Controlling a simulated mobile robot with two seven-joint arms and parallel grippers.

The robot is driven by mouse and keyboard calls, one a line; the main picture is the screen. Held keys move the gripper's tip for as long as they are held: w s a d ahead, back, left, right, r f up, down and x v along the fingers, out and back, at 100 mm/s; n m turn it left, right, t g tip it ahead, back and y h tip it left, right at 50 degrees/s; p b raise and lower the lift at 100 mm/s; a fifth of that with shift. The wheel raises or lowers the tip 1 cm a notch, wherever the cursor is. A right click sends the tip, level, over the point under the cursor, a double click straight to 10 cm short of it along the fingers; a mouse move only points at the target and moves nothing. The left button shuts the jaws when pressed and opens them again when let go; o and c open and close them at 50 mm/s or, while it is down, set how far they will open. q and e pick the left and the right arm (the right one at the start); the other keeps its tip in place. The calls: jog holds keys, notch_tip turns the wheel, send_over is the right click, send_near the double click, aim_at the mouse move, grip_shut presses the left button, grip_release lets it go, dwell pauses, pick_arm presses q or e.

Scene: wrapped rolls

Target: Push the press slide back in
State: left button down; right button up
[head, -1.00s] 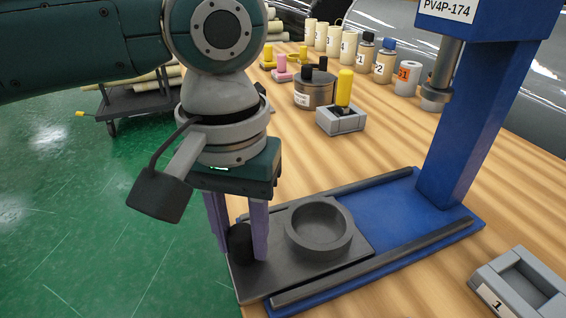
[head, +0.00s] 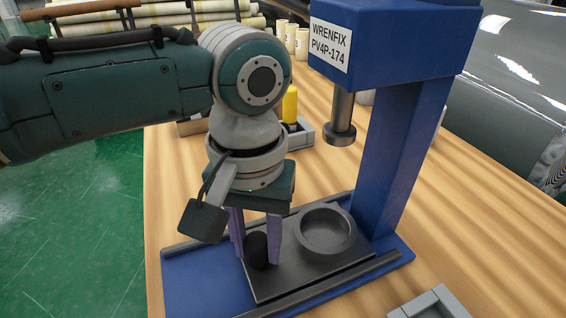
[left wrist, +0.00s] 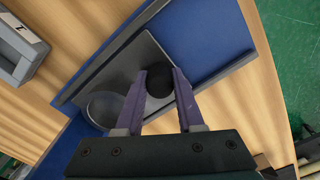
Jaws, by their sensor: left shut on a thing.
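The press slide (head: 312,270) is a dark flat plate with a round cup (head: 327,232) and a black knob (head: 257,250). It lies between the rails of the blue press base (head: 195,288), with bare blue base to its left. The cup lies near the column (head: 392,160), below the grey ram (head: 342,115); exact alignment is unclear. My left gripper (head: 257,258) points down, its purple fingers shut on the knob. The left wrist view also shows the knob (left wrist: 159,82) between the fingers and the cup (left wrist: 104,108). My right gripper is not in view.
A yellow-topped piece (head: 290,104) stands in a grey holder (head: 302,134) behind my left wrist. A grey tray (head: 432,303) sits at the front right. Cream cylinders (head: 290,38) stand at the back. The wooden tabletop (head: 480,230) is clear right of the press.

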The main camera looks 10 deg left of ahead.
pick_arm(q)
jog(key=shift+w+d, duration=0.1)
jog(key=c, duration=1)
grip_release()
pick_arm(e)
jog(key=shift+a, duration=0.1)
pick_arm(q)
jog(key=o, duration=0.3)
jog(key=shift+d, duration=0.15)
jog(key=shift+o, duration=0.9)
notch_tip(320, 180, up, 10)
jog(key=shift+p, duration=0.95)
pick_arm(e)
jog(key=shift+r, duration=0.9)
